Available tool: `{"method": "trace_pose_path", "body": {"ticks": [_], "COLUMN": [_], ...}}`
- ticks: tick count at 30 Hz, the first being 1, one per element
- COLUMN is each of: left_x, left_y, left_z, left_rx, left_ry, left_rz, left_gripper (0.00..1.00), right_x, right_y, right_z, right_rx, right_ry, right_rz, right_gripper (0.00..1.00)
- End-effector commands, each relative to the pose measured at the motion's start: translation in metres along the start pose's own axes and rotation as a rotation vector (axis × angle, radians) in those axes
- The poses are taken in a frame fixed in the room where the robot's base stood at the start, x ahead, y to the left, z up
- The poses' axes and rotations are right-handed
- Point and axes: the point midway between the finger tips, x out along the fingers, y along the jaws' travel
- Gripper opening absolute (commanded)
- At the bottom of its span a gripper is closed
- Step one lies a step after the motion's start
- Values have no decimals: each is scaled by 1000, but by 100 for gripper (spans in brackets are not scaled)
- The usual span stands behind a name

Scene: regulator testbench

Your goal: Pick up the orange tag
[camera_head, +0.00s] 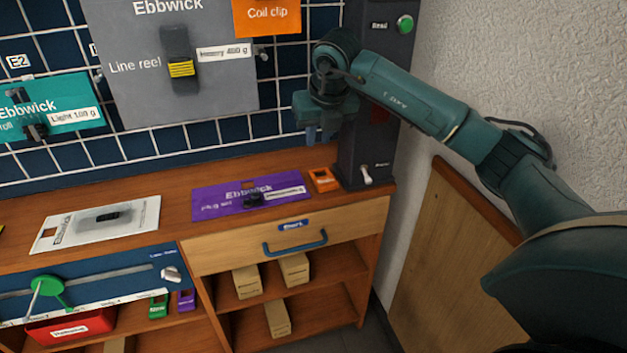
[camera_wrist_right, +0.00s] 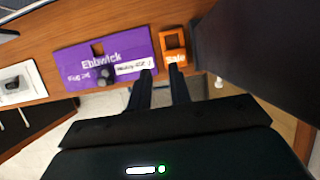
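The orange tag (camera_head: 323,179) lies on the wooden counter, between a purple card and the dark post. In the right wrist view the tag (camera_wrist_right: 173,44) has a square opening and white lettering that reads "Sale". My right gripper (camera_head: 318,134) is above the counter, over the tag and in front of the grid wall. In the right wrist view its two fingers (camera_wrist_right: 161,80) stand apart with nothing between them, pointing toward the tag and the purple card's right edge. My left gripper is not in view.
The purple Ebbwick card (camera_head: 250,195) lies left of the tag. The dark post (camera_head: 372,110) with a green button stands close on its right. A white card (camera_head: 97,223) lies further left. A drawer (camera_head: 295,240) is below the counter edge. An orange "Coil clip" card (camera_head: 266,16) hangs above.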

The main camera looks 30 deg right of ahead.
Motion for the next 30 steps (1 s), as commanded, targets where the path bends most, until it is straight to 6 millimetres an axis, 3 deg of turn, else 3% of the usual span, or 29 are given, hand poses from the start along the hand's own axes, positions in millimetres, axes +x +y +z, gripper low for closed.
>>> {"method": "trace_pose_path", "body": {"ticks": [12, 19, 30], "left_x": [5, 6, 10], "left_y": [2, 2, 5], "left_z": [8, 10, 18], "left_rx": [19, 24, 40], "left_ry": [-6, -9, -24], "left_rz": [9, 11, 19], "left_gripper": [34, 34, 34], "right_x": [67, 84, 129], "right_y": [-3, -3, -6], "right_z": [0, -1, -5], "right_rx": [3, 2, 2], "right_ry": [1, 0, -1], "right_rz": [-10, -8, -7], "right_gripper": [20, 20, 20]}}
